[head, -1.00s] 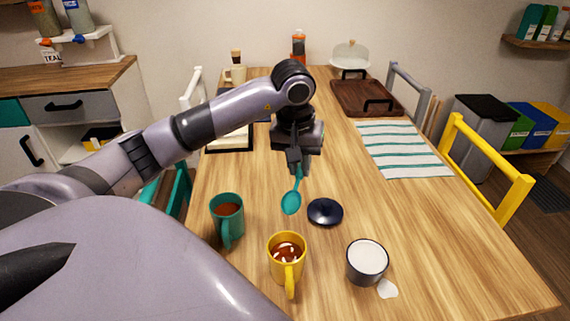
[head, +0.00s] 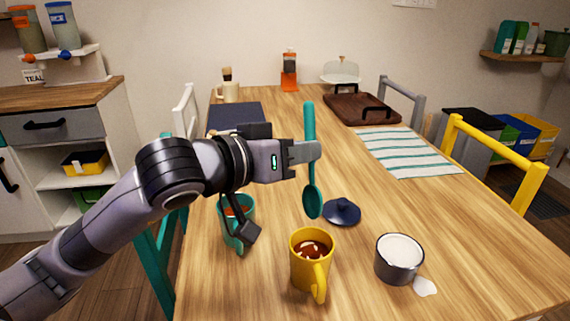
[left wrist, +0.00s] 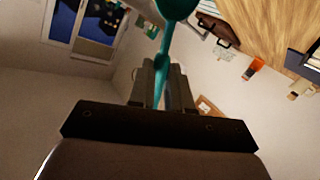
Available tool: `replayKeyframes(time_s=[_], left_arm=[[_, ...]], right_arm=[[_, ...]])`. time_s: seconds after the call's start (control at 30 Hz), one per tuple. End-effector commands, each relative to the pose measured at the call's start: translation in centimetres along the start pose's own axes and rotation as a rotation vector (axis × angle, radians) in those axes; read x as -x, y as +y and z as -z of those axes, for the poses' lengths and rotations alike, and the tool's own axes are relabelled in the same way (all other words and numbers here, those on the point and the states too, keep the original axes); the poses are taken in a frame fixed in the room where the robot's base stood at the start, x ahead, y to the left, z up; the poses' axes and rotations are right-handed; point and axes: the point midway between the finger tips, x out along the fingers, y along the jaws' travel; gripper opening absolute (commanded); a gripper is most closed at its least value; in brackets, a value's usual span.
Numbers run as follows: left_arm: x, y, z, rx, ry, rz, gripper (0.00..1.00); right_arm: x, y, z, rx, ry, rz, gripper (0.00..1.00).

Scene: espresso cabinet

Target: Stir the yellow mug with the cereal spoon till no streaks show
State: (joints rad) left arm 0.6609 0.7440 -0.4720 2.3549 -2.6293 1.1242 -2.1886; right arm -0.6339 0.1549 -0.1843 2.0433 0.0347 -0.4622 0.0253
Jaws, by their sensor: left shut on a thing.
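The yellow mug (head: 311,262) stands upright on the table, with brown liquid and white streaks showing at its top. My left gripper (head: 308,152) is shut on the teal cereal spoon (head: 312,195) and holds it upright, bowl down. The spoon bowl hangs above and behind the yellow mug, apart from it. In the left wrist view the spoon (left wrist: 166,42) runs between the fingers (left wrist: 160,88). My right gripper is in neither view.
A dark lid (head: 342,212) lies behind the yellow mug. A striped cloth (head: 408,152) lies further back.

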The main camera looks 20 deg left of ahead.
Motion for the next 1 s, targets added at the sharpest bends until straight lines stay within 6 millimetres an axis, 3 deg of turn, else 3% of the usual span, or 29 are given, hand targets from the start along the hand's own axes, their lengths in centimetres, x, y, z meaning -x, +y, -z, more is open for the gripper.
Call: replayKeyframes(time_s=[0.87,1.0], left_arm=[[-3.0,-4.4,-2.9,0.002,0.002,-0.003,0.00],[-3.1,-4.6,-4.2,-0.001,0.003,-0.005,0.00]], right_arm=[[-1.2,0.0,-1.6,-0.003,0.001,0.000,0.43],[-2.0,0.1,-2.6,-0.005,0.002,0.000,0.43]])
